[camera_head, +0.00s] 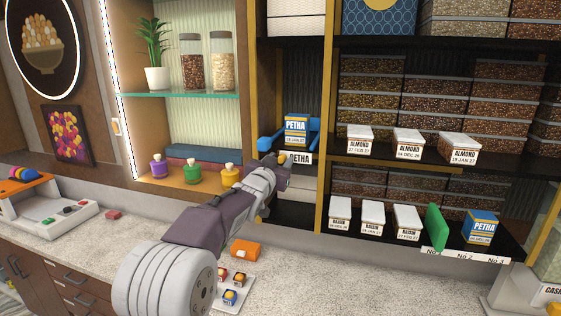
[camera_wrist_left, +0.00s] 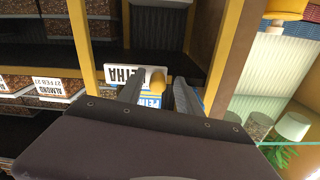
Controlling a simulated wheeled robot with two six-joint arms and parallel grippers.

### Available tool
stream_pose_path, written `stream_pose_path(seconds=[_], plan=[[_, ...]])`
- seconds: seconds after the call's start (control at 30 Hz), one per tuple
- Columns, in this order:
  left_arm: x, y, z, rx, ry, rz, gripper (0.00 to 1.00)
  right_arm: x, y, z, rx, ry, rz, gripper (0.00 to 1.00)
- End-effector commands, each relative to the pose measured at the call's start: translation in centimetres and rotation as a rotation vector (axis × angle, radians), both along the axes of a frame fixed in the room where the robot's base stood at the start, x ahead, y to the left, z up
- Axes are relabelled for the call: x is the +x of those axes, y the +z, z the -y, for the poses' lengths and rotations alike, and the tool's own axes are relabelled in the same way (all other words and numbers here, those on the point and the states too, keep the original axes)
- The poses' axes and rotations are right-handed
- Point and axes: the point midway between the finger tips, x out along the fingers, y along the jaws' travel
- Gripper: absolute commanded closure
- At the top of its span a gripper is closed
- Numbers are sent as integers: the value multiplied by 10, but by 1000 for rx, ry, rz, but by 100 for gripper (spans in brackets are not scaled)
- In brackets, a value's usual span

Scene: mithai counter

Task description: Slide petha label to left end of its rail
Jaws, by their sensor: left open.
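The white petha label (camera_head: 299,158) sits on the front edge of the shelf in the narrow bay, nearer the bay's right post. It shows upside down in the left wrist view (camera_wrist_left: 122,72). Whether the fingers touch the knob I cannot tell. A blue petha box (camera_head: 297,126) stands above the label. My right gripper is not in view.
Yellow posts flank the bay, such as the right one (camera_head: 325,140). Almond boxes (camera_head: 408,142) and raisin boxes (camera_head: 372,217) stand to the right, with a green panel (camera_head: 434,228) and another petha box (camera_head: 481,227). Small bottles (camera_head: 230,175) stand left. The counter (camera_head: 330,285) is mostly clear.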

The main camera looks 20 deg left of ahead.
Motion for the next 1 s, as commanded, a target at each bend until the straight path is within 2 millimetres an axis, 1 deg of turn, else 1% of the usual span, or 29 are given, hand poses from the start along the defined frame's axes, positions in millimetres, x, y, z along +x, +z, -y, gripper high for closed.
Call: stream_pose_path(seconds=[0.27, 0.33, 0.43, 0.5, 0.6, 0.7, 0.83, 1.0], plan=[[-1, 2, 1, 0, -2, 5, 57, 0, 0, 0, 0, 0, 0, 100], [-5, 1, 0, 0, -1, 7, 57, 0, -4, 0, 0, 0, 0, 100], [-23, -1, -1, 1, -1, 7, 57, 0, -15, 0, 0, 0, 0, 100], [-40, -2, -3, 0, 0, 7, 57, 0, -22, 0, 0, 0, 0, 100], [-62, -2, -5, 0, 1, 6, 57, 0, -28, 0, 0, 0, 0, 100], [-78, 0, -6, -1, 0, 5, 57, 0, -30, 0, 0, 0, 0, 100], [-89, 0, -6, -1, 1, 2, 57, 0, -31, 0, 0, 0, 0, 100], [-90, 0, -6, -2, 0, 2, 57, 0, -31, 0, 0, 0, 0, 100]])
